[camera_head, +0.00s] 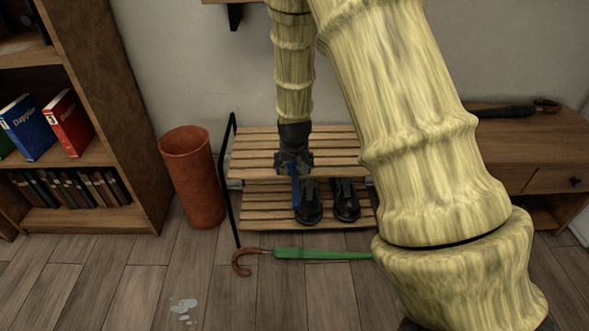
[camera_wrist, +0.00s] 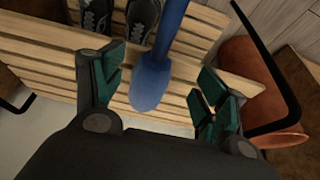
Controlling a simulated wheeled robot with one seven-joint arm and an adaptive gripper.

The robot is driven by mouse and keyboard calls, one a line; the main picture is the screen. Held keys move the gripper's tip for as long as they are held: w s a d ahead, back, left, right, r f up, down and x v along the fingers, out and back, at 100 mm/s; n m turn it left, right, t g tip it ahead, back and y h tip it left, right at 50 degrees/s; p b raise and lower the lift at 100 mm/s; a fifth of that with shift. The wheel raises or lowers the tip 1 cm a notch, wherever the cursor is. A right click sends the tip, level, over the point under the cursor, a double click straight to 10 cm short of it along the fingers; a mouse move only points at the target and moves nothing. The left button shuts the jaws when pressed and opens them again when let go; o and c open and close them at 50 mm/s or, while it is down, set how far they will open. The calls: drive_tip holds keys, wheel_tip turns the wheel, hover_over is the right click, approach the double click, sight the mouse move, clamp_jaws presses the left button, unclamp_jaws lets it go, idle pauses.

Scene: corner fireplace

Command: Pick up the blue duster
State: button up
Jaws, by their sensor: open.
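The blue duster (camera_wrist: 151,84) lies on the slatted wooden shoe rack (camera_wrist: 45,62). In the wrist view its rounded end is between the two green-padded fingers of my gripper (camera_wrist: 160,68), with a gap on each side. In the head view my gripper (camera_head: 294,165) points down over the rack (camera_head: 250,158), and a strip of the blue duster (camera_head: 295,188) shows just below it. My gripper is open and holds nothing. The far part of the duster runs out of the wrist view at the top. The height gap between fingers and duster is hard to judge.
Dark shoes (camera_head: 344,200) stand on the lower shelf. A terracotta bin (camera_head: 192,178) and the rack's black side frame (camera_head: 222,165) are at left. A green umbrella (camera_head: 310,254) lies on the floor in front. A bookcase (camera_head: 120,190) and a wooden cabinet (camera_head: 540,150) flank the rack.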

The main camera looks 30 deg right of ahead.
sight(295, 172)
drive_tip(key=b+x, duration=0.1)
drive_tip(key=x, duration=0.2)
drive_tip(key=b+x, duration=0.1)
drive_tip(key=x, duration=0.1)
drive_tip(key=shift+s+d+b, duration=0.1)
drive_tip(key=shift+s+b, duration=0.2)
drive_tip(key=shift+b, duration=0.05)
drive_tip(key=shift+w+d+f, duration=0.1)
drive_tip(key=shift+w+f, duration=0.1)
drive_tip(key=shift+f, duration=0.2)
drive_tip(key=c, duration=1.2)
drive_tip(key=shift+r, duration=0.1)
drive_tip(key=shift+c, duration=0.2)
drive_tip(key=shift+r+p, duration=0.3)
drive_tip(key=shift+r, duration=0.2)
wheel_tip(295, 172, up, 3)
drive_tip(key=shift+s+p, duration=0.15)
drive_tip(key=shift+p, duration=0.8)
drive_tip(key=s+a+p, duration=0.1)
drive_tip(key=s+a, duration=0.1)
drive_tip(key=s, duration=0.2)
drive_tip(key=s+a+p, duration=0.1)
drive_tip(key=s+a, duration=0.2)
drive_tip(key=s, duration=0.2)
drive_tip(key=s+a+r+p, duration=0.1)
drive_tip(key=s+a, duration=0.2)
drive_tip(key=s, duration=0.1)
drive_tip(key=shift+s+a+p, duration=0.2)
drive_tip(key=shift+p, duration=0.15)
